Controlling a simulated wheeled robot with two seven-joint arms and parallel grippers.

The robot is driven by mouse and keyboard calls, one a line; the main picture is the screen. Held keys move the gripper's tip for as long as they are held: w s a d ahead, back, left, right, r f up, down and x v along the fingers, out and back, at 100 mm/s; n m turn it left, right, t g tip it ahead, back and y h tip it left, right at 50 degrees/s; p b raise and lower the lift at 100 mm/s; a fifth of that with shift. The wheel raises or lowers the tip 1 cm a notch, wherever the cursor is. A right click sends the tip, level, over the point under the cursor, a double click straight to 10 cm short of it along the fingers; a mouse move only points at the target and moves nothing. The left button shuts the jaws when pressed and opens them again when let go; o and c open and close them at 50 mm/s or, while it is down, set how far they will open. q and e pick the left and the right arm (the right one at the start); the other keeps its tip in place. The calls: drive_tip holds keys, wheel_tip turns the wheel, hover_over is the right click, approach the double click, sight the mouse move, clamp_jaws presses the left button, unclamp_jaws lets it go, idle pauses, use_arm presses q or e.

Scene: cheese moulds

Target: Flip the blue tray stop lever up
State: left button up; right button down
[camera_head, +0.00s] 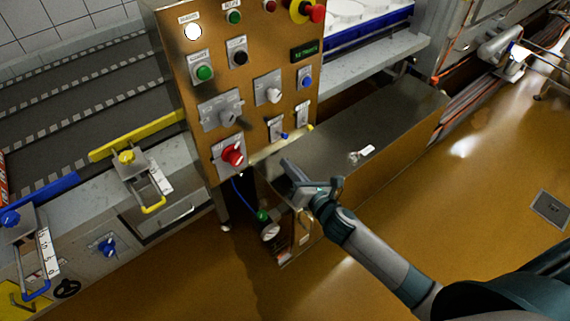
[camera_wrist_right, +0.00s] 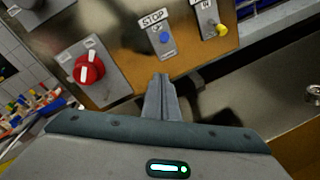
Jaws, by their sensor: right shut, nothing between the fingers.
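The blue stop lever (camera_head: 284,135) sits on a small grey plate near the bottom of the brass-coloured control panel (camera_head: 262,160). In the right wrist view the blue-tipped lever (camera_wrist_right: 165,38) is under a label reading STOP. Its tip is at the lower part of its plate in the head view. My right gripper (camera_head: 287,166) is below the panel's lower edge, over the steel box, apart from the lever. In the wrist view its fingers (camera_wrist_right: 162,82) are together and empty, pointing up towards the lever. My left gripper is out of view.
A red rotary switch (camera_head: 233,155) is left of the lever, and a yellow-tipped lever (camera_wrist_right: 222,30) is right of it. A gauge (camera_head: 270,232) with a blue hose hangs below. Conveyor lanes (camera_head: 90,85) lie left.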

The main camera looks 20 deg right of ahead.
drive_tip(key=b+v, duration=0.1)
drive_tip(key=v, duration=0.6)
drive_tip(key=shift+s+r+b, duration=0.15)
drive_tip(key=shift+s+b, duration=0.15)
drive_tip(key=shift+s, duration=0.05)
